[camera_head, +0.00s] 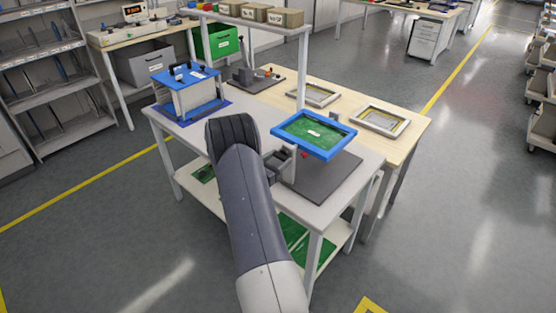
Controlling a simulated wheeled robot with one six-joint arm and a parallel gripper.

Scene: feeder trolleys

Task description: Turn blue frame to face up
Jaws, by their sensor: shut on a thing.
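The blue frame (298,145) is a rectangle around a green panel with a small white mark near its middle. It is held above the dark grey mat (325,184) on the table, with its green side visible from above. My gripper (287,154) is at the left part of the frame and is shut on its near left edge. The frame hides the fingertips in part, and my arm hides part of the table.
A blue fixture (186,76) stands at the table's left. Two light frames (380,121) lie on the adjoining wooden table. A shelf with brown boxes (285,19) rises behind on posts. The lower shelf holds green panels. Open floor lies to the right.

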